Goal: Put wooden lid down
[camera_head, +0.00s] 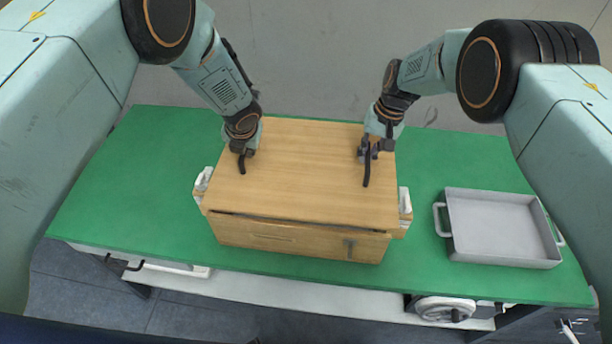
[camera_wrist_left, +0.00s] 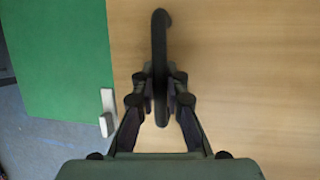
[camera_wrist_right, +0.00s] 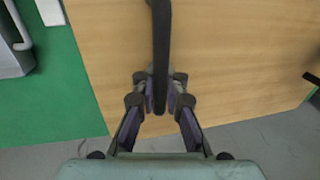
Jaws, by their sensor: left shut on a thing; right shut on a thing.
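A flat wooden lid (camera_head: 305,170) lies over a wooden box (camera_head: 290,238) on the green table; a thin dark gap shows along part of its front edge. The lid has two dark handles. My left gripper (camera_head: 242,152) is shut on the left handle (camera_head: 241,165), which also shows between the fingers in the left wrist view (camera_wrist_left: 159,60). My right gripper (camera_head: 370,148) is shut on the right handle (camera_head: 366,175), which also shows in the right wrist view (camera_wrist_right: 160,60). Whether the lid fully touches the box at the back is hidden.
The green table (camera_head: 120,190) is clear to the left of the box. A grey tray (camera_head: 500,225) with side handles stands to the right. White latches show at the box's left side (camera_head: 202,183) and right side (camera_head: 405,203).

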